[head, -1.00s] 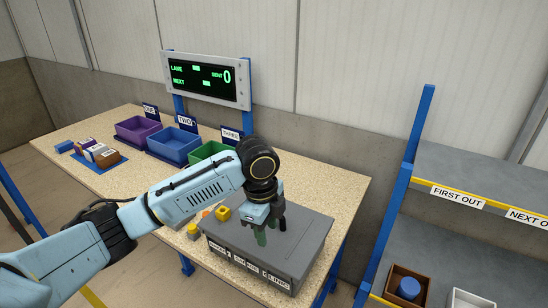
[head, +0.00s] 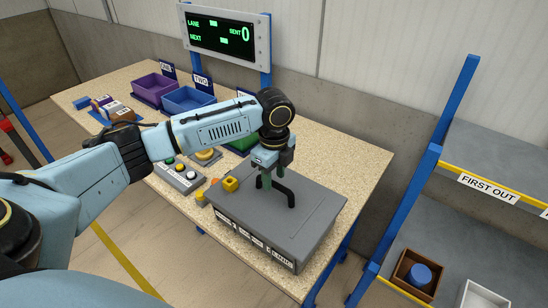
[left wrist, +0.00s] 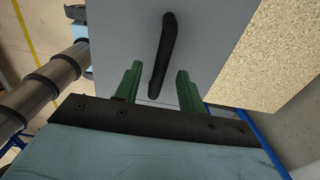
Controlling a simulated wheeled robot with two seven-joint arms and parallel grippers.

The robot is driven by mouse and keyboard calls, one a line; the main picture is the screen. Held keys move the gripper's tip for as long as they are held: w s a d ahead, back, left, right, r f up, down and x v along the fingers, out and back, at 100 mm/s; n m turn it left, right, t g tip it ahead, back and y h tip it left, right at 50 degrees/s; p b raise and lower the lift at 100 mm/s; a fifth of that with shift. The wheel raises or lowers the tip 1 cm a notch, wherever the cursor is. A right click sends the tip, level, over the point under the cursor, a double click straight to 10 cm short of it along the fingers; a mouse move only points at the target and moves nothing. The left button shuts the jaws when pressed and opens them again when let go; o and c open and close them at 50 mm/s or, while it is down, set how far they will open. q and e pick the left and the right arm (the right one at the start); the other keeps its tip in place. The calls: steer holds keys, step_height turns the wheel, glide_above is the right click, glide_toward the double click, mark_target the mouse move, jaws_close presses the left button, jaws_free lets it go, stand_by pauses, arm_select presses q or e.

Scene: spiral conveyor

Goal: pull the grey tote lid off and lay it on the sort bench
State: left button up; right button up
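The grey tote (head: 258,242) stands on the sort bench (head: 349,163) near its front right end, with the grey lid (head: 312,209) on top. A black arched handle (head: 287,191) rises from the lid. My left gripper (head: 266,184) is over the lid at the handle's left end, fingers pointing down. In the left wrist view the green fingers (left wrist: 158,85) are apart, with the black handle (left wrist: 164,55) lying beyond and between them. Whether they touch the handle cannot be told. My right gripper is in neither view.
Purple (head: 153,88) and blue (head: 188,100) bins stand behind. A blue-posted rack (head: 455,105) is at right. Bare bench lies behind and right of the tote.

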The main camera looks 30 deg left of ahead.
mark_target(274, 182)
arm_select(q)
steer(key=shift+f, duration=1.8)
jaws_close()
